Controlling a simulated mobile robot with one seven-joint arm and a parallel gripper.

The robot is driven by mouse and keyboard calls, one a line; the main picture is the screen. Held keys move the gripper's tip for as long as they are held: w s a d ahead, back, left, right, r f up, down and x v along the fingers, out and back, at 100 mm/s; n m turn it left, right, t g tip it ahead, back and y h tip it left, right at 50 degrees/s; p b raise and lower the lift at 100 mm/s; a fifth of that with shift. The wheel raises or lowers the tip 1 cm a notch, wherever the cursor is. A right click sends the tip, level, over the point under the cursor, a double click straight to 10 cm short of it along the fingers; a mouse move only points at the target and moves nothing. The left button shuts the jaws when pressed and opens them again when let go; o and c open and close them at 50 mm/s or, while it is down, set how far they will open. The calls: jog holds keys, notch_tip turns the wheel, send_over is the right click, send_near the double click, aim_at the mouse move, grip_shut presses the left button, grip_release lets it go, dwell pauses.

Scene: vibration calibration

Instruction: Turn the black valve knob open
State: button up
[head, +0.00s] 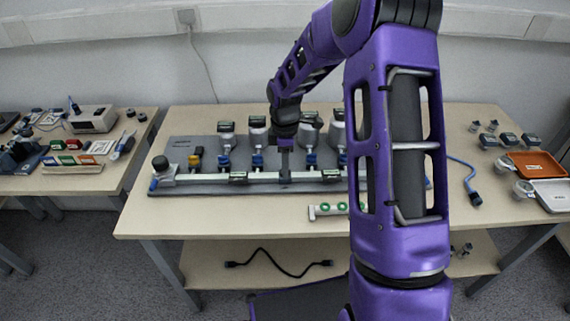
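A black knob (160,163) sits on a light fitting at the left end of a pale manifold bar on the grey board (200,143). It looks like the black valve knob; its turned position is too small to tell. My gripper (285,178) points down over the middle of the bar, well to the right of that knob. Its fingers are too small to tell apart. Blue fittings (257,160) and a yellow one (195,160) stand along the board. My purple arm hides the board's right part.
Several white-bodied gauges or sensors (257,131) stand along the back of the board. A strip with green rings (330,210) lies at the table's front. Orange tray (537,164) and blue cable (470,183) lie on the right. The table's front left is clear.

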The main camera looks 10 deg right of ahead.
grip_shut()
jog(key=shift+m, duration=0.3)
jog(key=m, duration=0.3)
jog(key=shift+m, duration=0.3)
jog(key=m, duration=0.3)
jog(key=shift+m, duration=0.3)
jog(key=m, duration=0.5)
jog(key=shift+p, duration=0.3)
jog(key=m, duration=0.5)
